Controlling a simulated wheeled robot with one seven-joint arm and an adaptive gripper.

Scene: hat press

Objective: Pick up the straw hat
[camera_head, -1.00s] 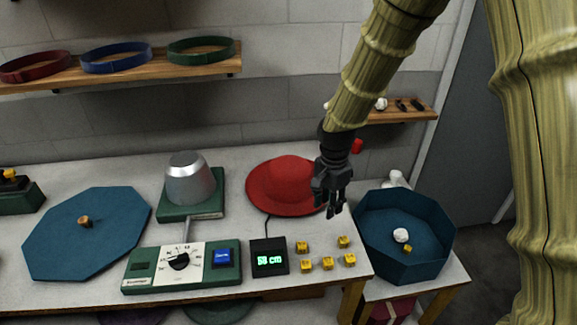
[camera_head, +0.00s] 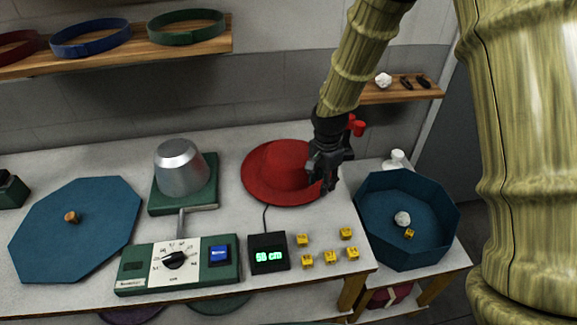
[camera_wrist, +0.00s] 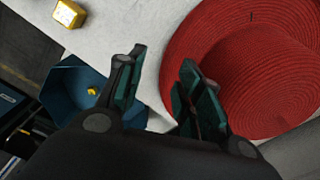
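The straw hat (camera_head: 272,172) is red, with a wide round brim and a raised crown. It lies brim down on the table, behind the small black display. In the wrist view the hat (camera_wrist: 235,55) fills the upper right, with its woven rings showing. My gripper (camera_head: 325,180) is over the right edge of the hat in the head view and hides part of it. In the wrist view my gripper (camera_wrist: 160,85) has its fingers spread with nothing between them, and the brim is beside the right finger. I cannot tell whether a finger touches the brim.
A metal hat block (camera_head: 181,167) on a green base and a control panel (camera_head: 136,272) stand left. The display (camera_head: 268,253) and several yellow cubes (camera_head: 331,257) are in front of the hat. A blue octagonal tray (camera_head: 384,250) is at right. A shelf (camera_head: 385,95) is behind.

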